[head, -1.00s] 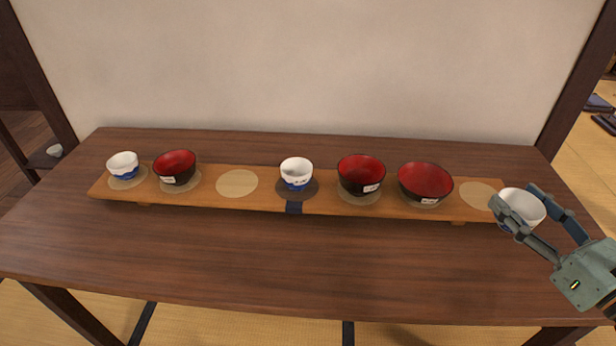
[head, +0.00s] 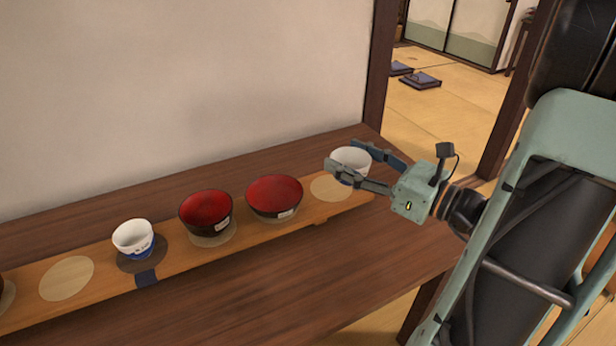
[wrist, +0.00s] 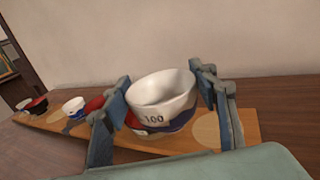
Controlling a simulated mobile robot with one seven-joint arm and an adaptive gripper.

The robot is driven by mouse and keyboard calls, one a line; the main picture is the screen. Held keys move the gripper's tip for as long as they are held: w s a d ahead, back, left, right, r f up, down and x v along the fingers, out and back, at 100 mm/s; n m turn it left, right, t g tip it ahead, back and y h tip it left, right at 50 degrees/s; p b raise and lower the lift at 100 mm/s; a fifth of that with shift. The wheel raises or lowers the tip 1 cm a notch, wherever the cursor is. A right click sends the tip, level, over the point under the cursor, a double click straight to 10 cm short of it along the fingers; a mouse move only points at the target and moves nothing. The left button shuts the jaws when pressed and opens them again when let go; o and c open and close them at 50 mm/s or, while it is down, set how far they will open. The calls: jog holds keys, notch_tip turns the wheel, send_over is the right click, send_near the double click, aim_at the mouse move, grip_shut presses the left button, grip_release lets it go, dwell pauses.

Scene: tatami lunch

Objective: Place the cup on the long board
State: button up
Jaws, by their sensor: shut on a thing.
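My gripper (head: 348,158) is shut on a white cup (head: 353,161) with a blue base, one finger on each side. The held cup (wrist: 160,95) shows dark "100" marks in the wrist view and looks upright. The long board (head: 105,268) lies along the table. In the head view the cup appears near the board's right end, just beyond an empty pale round spot (head: 331,189). That spot shows right of the cup in the wrist view (wrist: 208,131). I cannot tell the cup's exact height above the board.
On the board stand a red-and-black bowl (head: 274,197), a second one (head: 206,211) and a white-and-blue cup (head: 134,237) on a dark spot. Another empty pale spot (head: 66,278) lies further left. The table front (head: 260,280) is clear. A wall (head: 180,100) stands behind.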

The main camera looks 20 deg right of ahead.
jog(key=w+f+b, duration=0.1)
jog(key=w+f, duration=0.1)
jog(key=w, duration=0.2)
jog(key=w+d+f+b, duration=0.1)
jog(key=w+f, duration=0.2)
jog(key=w+f+b, duration=0.1)
jog(key=w+f, duration=0.2)
jog(key=w, duration=0.1)
jog(key=shift+w+d+f+b, duration=0.15)
jog(key=shift+w+f+b, duration=0.1)
jog(key=shift+w+b, duration=0.1)
jog(key=shift+w+f+b, duration=0.2)
jog(key=shift+f+b, duration=0.15)
jog(key=shift+f, duration=0.65)
jog(key=shift+w+f+b, duration=0.2)
jog(key=shift+f+b, duration=0.1)
jog(key=shift+f, duration=0.7)
jog(key=shift+f, duration=0.2)
jog(key=o, duration=1.2)
jog(key=shift+r, duration=0.15)
